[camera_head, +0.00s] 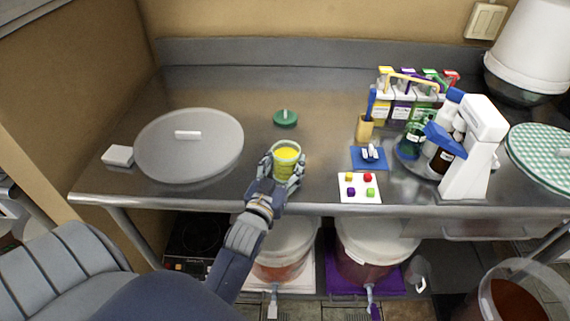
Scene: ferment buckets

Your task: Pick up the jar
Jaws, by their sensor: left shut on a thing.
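The jar (286,166) is a small clear jar with yellow contents, upright near the front edge of the steel table. My left gripper (282,172) has one finger on each side of the jar and is shut on it. Whether the jar's base touches the table is hard to tell, because the gripper hides its lower part. A green lid with a pale knob (285,118) lies on the table behind the jar. My right gripper is not in view.
A large grey round lid (190,146) and a white block (118,156) lie at left. At right are a card with coloured cubes (359,188), a blue mat (369,164), bottles and a white stand (472,150). Buckets stand below. Table behind the jar is mostly clear.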

